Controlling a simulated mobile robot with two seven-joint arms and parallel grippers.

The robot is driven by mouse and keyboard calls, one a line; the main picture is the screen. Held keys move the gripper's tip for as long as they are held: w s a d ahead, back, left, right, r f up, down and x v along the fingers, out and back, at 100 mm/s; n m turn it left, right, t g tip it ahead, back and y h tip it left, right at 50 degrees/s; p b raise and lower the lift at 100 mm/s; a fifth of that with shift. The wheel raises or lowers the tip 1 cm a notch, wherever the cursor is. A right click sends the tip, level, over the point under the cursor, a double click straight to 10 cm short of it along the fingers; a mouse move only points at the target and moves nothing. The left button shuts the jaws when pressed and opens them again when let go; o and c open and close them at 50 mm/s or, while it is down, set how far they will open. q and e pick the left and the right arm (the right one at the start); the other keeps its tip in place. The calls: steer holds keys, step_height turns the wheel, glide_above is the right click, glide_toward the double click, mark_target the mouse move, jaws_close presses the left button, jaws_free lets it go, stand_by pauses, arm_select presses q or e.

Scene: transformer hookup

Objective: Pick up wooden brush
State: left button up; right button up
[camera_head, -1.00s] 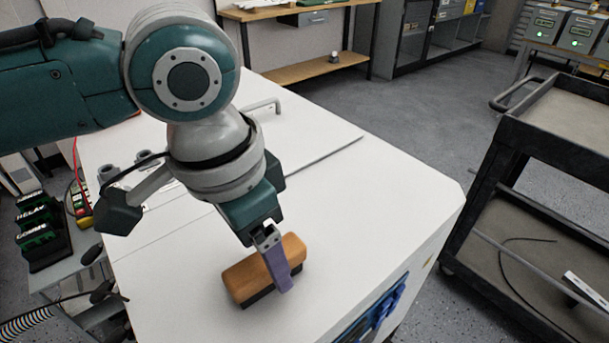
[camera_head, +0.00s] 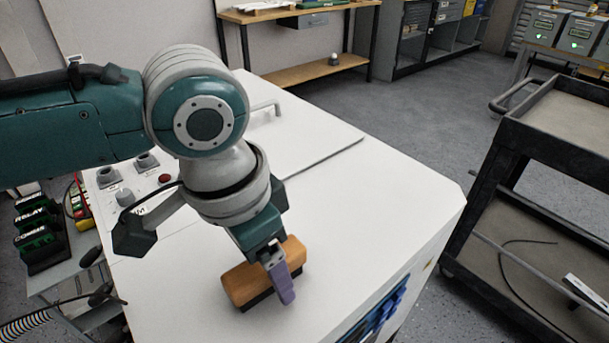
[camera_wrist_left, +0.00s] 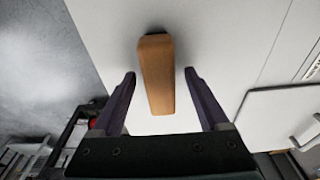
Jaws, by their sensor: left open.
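The wooden brush (camera_head: 249,284) has an orange-brown wooden back and a dark underside. It lies on the white cabinet top (camera_head: 370,210) near its front edge. My left gripper (camera_head: 284,292) is over the brush, with one purple finger showing on its near side. In the left wrist view the brush (camera_wrist_left: 157,75) lies between the two open fingers of my left gripper (camera_wrist_left: 160,78), with a gap on each side. The far finger is hidden in the head view. My right gripper is not in view.
A black cart (camera_head: 513,133) stands to the right, apart from the cabinet. Knobs and a red button (camera_head: 164,178) sit on the cabinet's left part, behind my arm. A raised panel with a handle (camera_head: 264,108) lies farther back. The cabinet top right of the brush is clear.

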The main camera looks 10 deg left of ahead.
arm_select(q)
jaws_close()
stand_by(0.6)
